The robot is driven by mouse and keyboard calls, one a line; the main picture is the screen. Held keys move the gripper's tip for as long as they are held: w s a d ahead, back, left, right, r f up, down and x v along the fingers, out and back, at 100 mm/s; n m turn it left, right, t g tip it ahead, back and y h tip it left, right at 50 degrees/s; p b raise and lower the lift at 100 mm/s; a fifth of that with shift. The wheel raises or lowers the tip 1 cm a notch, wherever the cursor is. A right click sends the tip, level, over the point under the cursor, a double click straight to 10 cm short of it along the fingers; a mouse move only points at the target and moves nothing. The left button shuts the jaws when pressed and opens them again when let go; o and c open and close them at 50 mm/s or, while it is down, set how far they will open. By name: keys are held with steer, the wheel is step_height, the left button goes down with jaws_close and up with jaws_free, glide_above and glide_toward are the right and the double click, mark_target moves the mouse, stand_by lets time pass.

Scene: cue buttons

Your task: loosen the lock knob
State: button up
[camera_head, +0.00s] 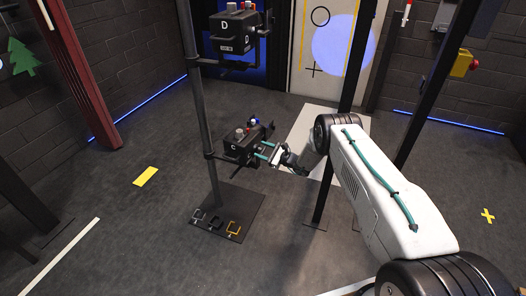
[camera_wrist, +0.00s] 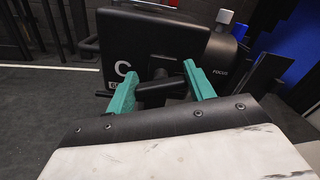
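A black handle-like part, which looks like the lock knob (camera_wrist: 158,88), is below the camera body. My gripper (camera_head: 267,150) is at the camera's right side in the head view. Its teal fingers (camera_wrist: 161,75) stand apart on either side of the black part. I cannot tell whether they touch it.
The pole stands on a dark base plate (camera_head: 228,210) with small symbols. Another black post (camera_head: 335,130) is close to my arm.

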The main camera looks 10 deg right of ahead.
steer(key=o, duration=0.3)
